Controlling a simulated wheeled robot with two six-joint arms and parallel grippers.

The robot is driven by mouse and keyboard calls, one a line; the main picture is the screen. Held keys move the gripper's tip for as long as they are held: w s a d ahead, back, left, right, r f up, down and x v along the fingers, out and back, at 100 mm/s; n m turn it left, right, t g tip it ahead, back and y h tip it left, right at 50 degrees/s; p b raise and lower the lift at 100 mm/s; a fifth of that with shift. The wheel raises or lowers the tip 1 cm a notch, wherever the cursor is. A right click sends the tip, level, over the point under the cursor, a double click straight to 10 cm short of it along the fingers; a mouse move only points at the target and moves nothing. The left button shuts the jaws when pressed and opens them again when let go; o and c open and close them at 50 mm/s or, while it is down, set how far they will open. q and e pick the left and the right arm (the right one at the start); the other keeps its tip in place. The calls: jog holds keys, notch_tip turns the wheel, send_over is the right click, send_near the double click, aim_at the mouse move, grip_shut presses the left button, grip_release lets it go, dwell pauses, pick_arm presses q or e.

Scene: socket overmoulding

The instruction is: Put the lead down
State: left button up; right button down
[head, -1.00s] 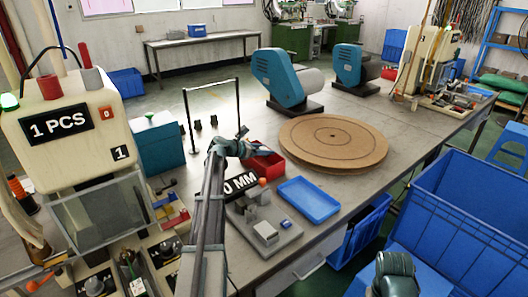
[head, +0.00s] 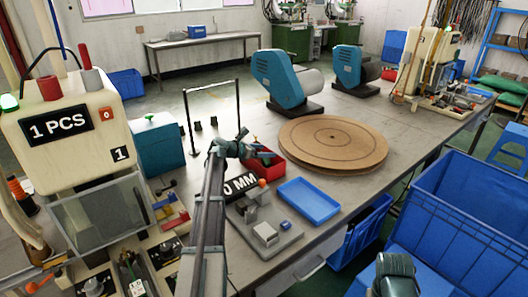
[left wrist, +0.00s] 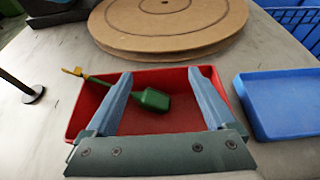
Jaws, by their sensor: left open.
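The lead (left wrist: 150,99) has a green body, a thin stem and a yellow tip. In the left wrist view its green body is at the red tray (left wrist: 185,78), and its stem crosses the tray's left rim with the yellow tip outside. My left gripper (left wrist: 166,72) is open over the tray. Its two blue fingers are spread either side of the green body, apart from it. In the head view my left gripper (head: 262,153) is at the red tray (head: 268,168) and partly hides it; the lead is hard to make out there.
A blue tray (head: 308,201) lies right of the red tray. A round brown board (head: 333,143) lies behind. A thin black frame (head: 188,122) stands to the left. A grey fixture (head: 263,233) and a black length sign (head: 240,186) are in front.

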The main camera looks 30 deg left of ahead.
pick_arm(q)
jog(key=p+v, duration=0.4)
jog(key=v, duration=0.8)
jog(key=shift+r, duration=0.1)
jog(key=s+d+f+m+g+p, duration=0.1)
jog(key=s+d+m+g+p, duration=0.3)
jog(key=d, duration=0.6)
jog(key=d+f+m+g+h+b, duration=0.1)
jog(key=d+f+m, duration=0.1)
jog(key=d+m, duration=0.65)
jog(key=s+d+f+m+g+p, duration=0.1)
jog(key=d+m+g+p, duration=0.15)
jog(key=d, duration=0.95)
jog(key=s+d+m+g+y+p, duration=0.2)
jog(key=s+d+m+y, duration=0.1)
jog(key=s+d+m, duration=0.5)
jog(key=s+d+r+m+g+y+p, duration=0.1)
jog(key=s+d+m+g+y+p, duration=0.2)
jog(key=s+d+m, duration=0.6)
jog(key=shift+s+d+m+y, duration=0.2)
jog(key=shift+s+m+y, duration=0.5)
jog(key=shift+s+m, duration=1.65)
jog(key=shift+s+r+n, duration=0.1)
jog(key=shift+s+n, duration=0.5)
jog(key=shift+n, duration=0.05)
